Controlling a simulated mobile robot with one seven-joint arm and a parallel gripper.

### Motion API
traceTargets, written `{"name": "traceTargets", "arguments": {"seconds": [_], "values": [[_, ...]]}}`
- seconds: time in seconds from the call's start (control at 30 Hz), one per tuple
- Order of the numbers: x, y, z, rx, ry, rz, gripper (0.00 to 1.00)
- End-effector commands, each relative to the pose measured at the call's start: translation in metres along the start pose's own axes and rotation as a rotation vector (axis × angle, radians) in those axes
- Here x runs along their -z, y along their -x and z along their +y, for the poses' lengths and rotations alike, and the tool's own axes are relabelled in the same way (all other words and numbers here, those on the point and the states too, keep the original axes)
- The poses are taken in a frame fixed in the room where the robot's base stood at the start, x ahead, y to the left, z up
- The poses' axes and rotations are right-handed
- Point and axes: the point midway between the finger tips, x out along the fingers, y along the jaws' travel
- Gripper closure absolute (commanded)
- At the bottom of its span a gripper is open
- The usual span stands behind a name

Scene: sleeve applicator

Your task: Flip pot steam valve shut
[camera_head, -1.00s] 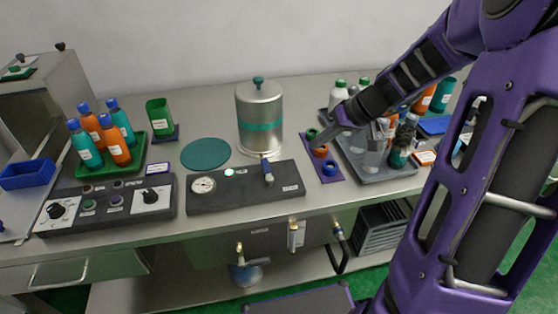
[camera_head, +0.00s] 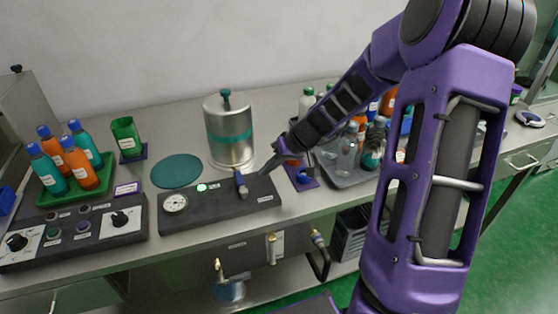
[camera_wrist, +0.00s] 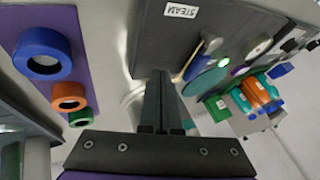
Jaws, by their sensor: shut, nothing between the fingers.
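The pot (camera_head: 230,153) is a silver cylinder with a teal band and teal lid knob, standing behind a dark panel. The steam valve lever (camera_head: 241,184) stands up from that dark panel (camera_head: 200,208), near its right half. The panel also shows in the wrist view with its STEAM label (camera_wrist: 181,10), and the lever (camera_wrist: 203,52) is just beyond my fingers. My gripper (camera_head: 266,171) is shut and empty, a little to the right of the lever and apparently apart from it. The wrist view shows its two fingers (camera_wrist: 160,78) together.
A purple mat with coloured rings (camera_wrist: 43,52) lies right of the panel, partly hidden by my arm in the head view. A grey tray (camera_head: 340,180) of bottles stands farther right. A flat teal disc (camera_head: 176,171) and a green bottle tray (camera_head: 75,187) are left.

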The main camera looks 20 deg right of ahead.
Motion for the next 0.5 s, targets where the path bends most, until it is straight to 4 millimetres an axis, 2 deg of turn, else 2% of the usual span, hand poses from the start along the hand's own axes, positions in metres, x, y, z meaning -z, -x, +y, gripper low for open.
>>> {"name": "traceTargets", "arguments": {"seconds": [0.03, 0.2, 0.5], "values": [[0.000, -0.007, -0.005, 0.002, 0.004, -0.002, 1.00], [0.000, -0.017, -0.027, 0.000, 0.002, -0.001, 1.00], [0.000, -0.021, -0.036, -0.001, 0.000, -0.001, 1.00]]}}
